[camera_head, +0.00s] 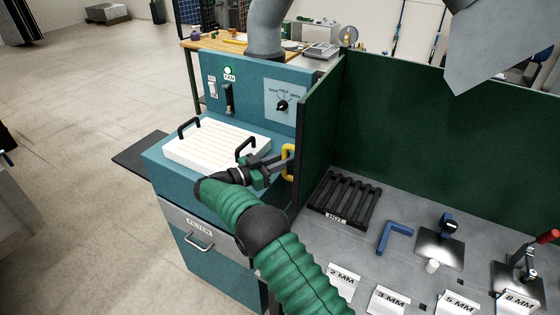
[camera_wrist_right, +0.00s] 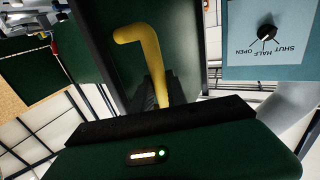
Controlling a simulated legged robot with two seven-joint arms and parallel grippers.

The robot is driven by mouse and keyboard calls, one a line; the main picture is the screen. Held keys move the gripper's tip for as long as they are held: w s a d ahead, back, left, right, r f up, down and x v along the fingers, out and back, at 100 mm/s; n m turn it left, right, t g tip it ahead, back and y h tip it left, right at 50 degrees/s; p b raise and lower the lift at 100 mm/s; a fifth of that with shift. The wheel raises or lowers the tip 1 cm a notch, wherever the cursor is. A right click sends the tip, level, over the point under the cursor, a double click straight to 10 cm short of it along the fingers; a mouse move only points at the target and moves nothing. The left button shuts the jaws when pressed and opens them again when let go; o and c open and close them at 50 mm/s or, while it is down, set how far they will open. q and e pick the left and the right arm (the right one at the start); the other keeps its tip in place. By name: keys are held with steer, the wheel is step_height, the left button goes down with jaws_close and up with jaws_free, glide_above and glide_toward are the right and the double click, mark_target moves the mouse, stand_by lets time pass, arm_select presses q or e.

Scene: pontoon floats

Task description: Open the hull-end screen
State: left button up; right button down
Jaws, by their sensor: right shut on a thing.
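The dark green screen panel (camera_head: 318,140) stands upright beside the teal cabinet, at the left end of the grey bench. A yellow handle (camera_head: 289,152) sits on its left face; the handle also shows large in the right wrist view (camera_wrist_right: 148,55). In the right wrist view the dark fingers (camera_wrist_right: 155,95) meet around the handle's lower part. The panel meets the long green back screen (camera_head: 430,125) at a corner. My left gripper is not in view.
The teal cabinet (camera_head: 222,205) carries a white ribbed block (camera_head: 212,146) with two black handles, and a dial (camera_head: 282,105). The bench (camera_head: 400,265) holds a black rack marked HOT (camera_head: 345,199), a blue angle piece (camera_head: 395,236) and several labelled cards. Open floor lies left.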

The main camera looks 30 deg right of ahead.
steer(key=shift+d+r, duration=0.15)
steer(key=shift+r, duration=0.1)
steer(key=c, duration=1.6)
jaws_free()
steer(key=shift+o, duration=1.3)
steer(key=shift+d+f, duration=0.1)
steer(key=shift+d, duration=0.05)
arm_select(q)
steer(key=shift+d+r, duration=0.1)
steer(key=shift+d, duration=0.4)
arm_select(e)
steer(key=shift+w+d+f, duration=0.1)
steer(key=shift+d+f, duration=0.05)
steer(key=shift+d, duration=0.05)
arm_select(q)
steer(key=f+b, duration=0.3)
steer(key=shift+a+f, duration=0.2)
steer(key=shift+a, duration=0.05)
arm_select(e)
steer(key=a, duration=1.7)
steer(key=shift+w, duration=0.1)
